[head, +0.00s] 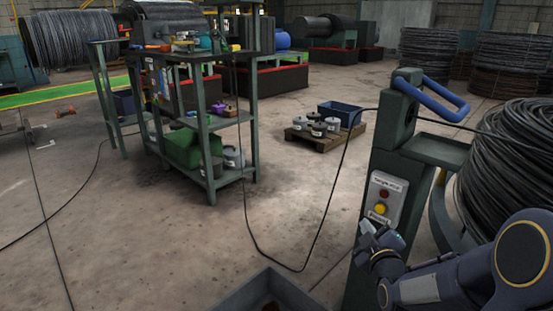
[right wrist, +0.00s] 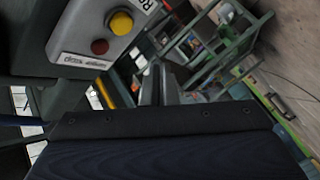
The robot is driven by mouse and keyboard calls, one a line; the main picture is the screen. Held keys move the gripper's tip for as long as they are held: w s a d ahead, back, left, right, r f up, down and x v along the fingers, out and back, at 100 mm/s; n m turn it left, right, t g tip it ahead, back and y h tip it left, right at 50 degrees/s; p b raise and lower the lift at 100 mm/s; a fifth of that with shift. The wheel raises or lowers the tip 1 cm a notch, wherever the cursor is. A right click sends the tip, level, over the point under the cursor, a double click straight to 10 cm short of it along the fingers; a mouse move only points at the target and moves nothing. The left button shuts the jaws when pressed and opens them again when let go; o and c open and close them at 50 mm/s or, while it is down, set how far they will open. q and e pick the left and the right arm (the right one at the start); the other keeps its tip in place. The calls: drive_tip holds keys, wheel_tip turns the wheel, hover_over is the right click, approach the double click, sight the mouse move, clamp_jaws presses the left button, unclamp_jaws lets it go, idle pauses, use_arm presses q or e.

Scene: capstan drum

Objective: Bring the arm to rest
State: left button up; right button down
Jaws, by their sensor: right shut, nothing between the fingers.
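My right arm comes in from the lower right in the head view. Its gripper (head: 381,236) is shut and empty, in front of the green post (head: 388,150) and just below its control plate (head: 384,185). The plate carries a red button (head: 383,194) and a yellow button (head: 380,208). In the right wrist view the yellow button (right wrist: 121,22) and red button (right wrist: 100,47) show at the upper left, to the side of the gripper (right wrist: 168,84). I cannot tell whether the gripper touches the post. My left gripper is not in view.
A blue handle (head: 432,99) sticks out atop the post. A large wire coil (head: 515,165) stands close on the right. A black cable (head: 328,210) hangs to the floor. A grey tray (head: 245,292) is at the bottom.

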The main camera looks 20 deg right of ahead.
drive_tip(key=s+a+m+g+y+p, duration=0.2)
drive_tip(key=s+a+m+g+y, duration=0.25)
drive_tip(key=s+a, duration=0.65)
drive_tip(key=s+a+m+g+y+p, duration=0.2)
drive_tip(key=s+a+m+g+y, duration=0.3)
drive_tip(key=s+a, duration=0.65)
wheel_tip(320, 180, up, 37)
drive_tip(key=s+d+n+g+p, duration=0.1)
drive_tip(key=d+p, duration=0.1)
drive_tip(key=p, duration=3.3)
drive_tip(key=shift+s+d+h+p, duration=0.25)
drive_tip(key=shift+s+h+p, duration=0.1)
drive_tip(key=shift+s+p, duration=0.05)
drive_tip(key=shift+n, duration=0.25)
